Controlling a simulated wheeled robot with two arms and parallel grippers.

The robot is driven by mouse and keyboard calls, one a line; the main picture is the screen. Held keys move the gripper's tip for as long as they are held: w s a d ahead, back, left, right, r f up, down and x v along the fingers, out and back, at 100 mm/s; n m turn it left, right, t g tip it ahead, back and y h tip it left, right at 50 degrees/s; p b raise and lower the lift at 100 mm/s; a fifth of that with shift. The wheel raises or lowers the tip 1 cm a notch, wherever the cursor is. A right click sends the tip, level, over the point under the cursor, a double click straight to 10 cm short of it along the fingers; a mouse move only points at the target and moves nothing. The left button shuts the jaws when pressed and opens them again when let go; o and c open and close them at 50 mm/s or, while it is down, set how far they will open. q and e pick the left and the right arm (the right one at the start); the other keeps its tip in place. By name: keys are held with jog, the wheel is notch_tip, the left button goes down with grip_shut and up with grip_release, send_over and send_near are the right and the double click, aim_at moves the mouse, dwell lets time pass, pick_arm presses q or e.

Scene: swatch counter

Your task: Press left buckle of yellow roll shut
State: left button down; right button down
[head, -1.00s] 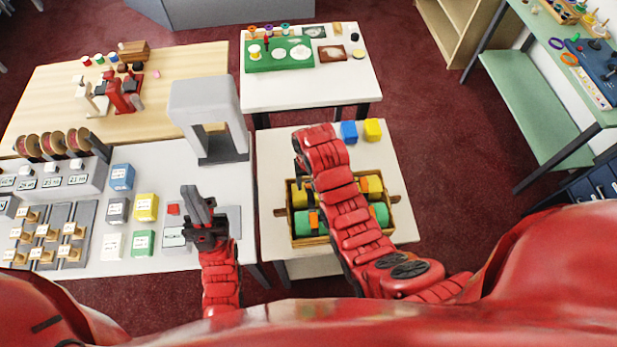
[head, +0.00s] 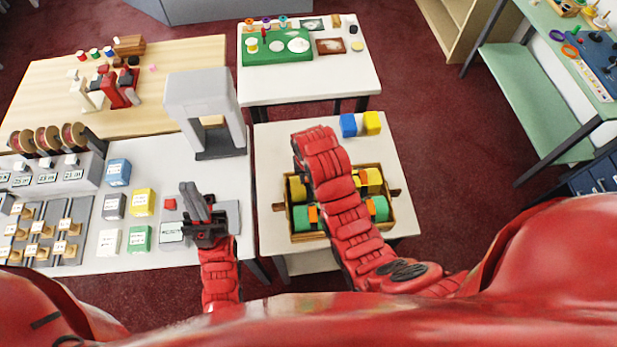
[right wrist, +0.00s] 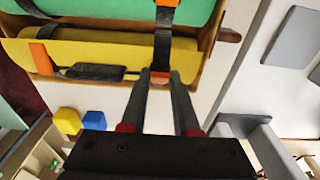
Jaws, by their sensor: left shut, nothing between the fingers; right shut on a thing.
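The yellow roll (head: 297,188) lies in a wooden tray (head: 318,237), behind a green roll (head: 379,210). My right arm covers the roll's middle in the head view. In the right wrist view, a dark strap (right wrist: 162,48) crosses the yellow roll (right wrist: 110,56) and ends at an orange buckle (right wrist: 159,79). My right gripper (right wrist: 160,76) is shut on this buckle at the roll's edge. Another orange buckle (right wrist: 41,58) sits further left in that view, beside a dark strap end. My left gripper (head: 193,190) is shut and empty over the left counter.
A blue cube (head: 348,125) and a yellow cube (head: 371,123) stand behind the tray. A grey arch-shaped stand (head: 203,92) is at the left counter's back corner. Several coloured boxes, such as a green one (head: 139,239), lie left of my left gripper.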

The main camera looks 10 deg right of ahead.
jog(key=s+f+t+b, duration=0.1)
jog(key=t+b, duration=0.1)
jog(key=b, duration=0.2)
jog(key=shift+f, duration=0.15)
jog(key=shift+s+t+b, duration=0.2)
jog(key=shift+t+b, duration=0.15)
jog(key=shift+t, duration=0.15)
jog(key=shift+r, duration=0.25)
jog(key=c, duration=0.6)
grip_release()
jog(key=shift+w, duration=0.1)
jog(key=shift+c, duration=0.2)
